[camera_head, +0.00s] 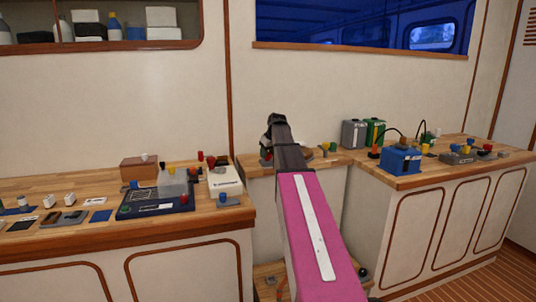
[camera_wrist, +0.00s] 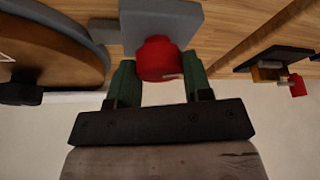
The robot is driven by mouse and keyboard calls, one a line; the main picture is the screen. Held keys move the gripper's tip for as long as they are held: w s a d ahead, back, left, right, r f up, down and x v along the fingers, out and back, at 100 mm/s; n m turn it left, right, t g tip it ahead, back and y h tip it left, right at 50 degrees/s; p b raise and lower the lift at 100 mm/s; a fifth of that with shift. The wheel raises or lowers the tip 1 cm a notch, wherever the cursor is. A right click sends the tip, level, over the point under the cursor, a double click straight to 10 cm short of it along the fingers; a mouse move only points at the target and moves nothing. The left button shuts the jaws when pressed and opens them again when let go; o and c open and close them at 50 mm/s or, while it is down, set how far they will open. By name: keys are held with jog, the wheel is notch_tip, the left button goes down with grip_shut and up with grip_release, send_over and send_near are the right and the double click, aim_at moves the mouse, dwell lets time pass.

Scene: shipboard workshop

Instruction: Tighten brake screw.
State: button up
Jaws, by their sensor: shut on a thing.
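In the wrist view a red round knob (camera_wrist: 158,57), which I take to be the brake screw, stands out from a grey block (camera_wrist: 170,18). My gripper (camera_wrist: 159,72) has its two green fingers on either side of the knob, shut on it. The knob's far side and any thread are hidden. In the head view my arm reaches to the back counter, and its dark end (camera_head: 272,125) covers most of the work spot. I cannot tell from this how tight the screw is.
A large dark-rimmed disc (camera_wrist: 50,50) is close to the left of my fingers in the wrist view. A small clamp-like part with a red tip (camera_wrist: 297,85) is at the right. The left counter (camera_head: 85,234) holds several parts; a blue box (camera_head: 401,160) stands on the right counter.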

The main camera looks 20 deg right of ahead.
jog(key=m+h, duration=0.1)
jog(key=m, duration=0.2)
jog(key=shift+a+m+h, duration=0.1)
jog(key=shift+m+h, duration=0.9)
jog(key=shift+m, duration=1.3)
jog(key=o, duration=0.9)
jog(key=v, duration=1.1)
jog(key=shift+w+a, duration=0.1)
